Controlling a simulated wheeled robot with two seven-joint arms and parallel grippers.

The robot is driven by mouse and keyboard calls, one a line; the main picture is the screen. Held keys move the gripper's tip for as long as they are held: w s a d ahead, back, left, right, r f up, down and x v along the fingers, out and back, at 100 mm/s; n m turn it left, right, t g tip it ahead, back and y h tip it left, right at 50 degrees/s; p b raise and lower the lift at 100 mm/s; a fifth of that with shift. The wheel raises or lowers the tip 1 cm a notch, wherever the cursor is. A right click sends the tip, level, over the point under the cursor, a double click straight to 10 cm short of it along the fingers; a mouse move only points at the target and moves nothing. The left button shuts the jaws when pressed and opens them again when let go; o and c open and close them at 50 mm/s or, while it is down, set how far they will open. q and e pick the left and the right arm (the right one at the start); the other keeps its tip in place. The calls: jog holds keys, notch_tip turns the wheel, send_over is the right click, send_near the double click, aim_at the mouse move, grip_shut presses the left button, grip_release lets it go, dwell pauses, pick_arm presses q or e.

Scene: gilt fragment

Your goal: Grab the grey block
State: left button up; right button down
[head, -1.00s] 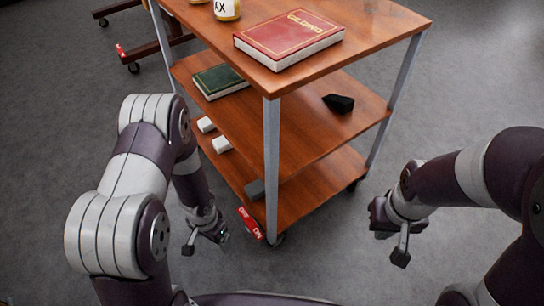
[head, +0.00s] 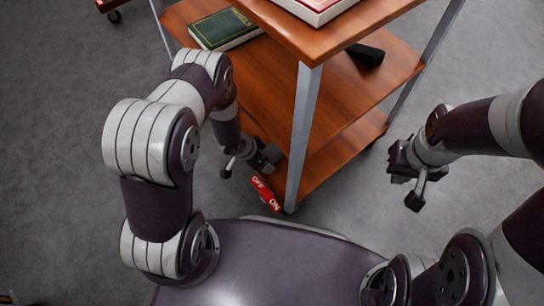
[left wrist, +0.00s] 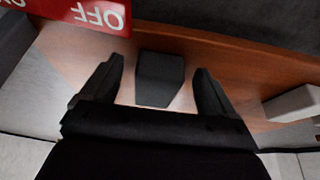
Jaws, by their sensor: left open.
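The grey block (left wrist: 160,78) lies on the wooden shelf in the left wrist view, between the two black fingers of my left gripper (left wrist: 157,88). The fingers are open, with gaps on both sides of the block. In the head view my left gripper (head: 266,157) is at the left edge of the cart's lower shelf, and I cannot make out the block there. My right gripper (head: 402,165) hangs over the floor to the right of the cart; whether its jaws are apart is unclear.
A white block (left wrist: 292,103) lies right of the gripper in the left wrist view. The cart's front post (head: 302,135) and red ON/OFF label (head: 265,193) are close to my left gripper. A green book (head: 225,28) and black object (head: 366,54) are on the middle shelf.

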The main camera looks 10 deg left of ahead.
pick_arm(q)
jog(key=shift+w+d+f, duration=0.15)
jog(key=shift+f, duration=0.5)
jog(key=shift+r, duration=0.2)
jog(key=shift+c, duration=0.3)
jog(key=c, duration=1)
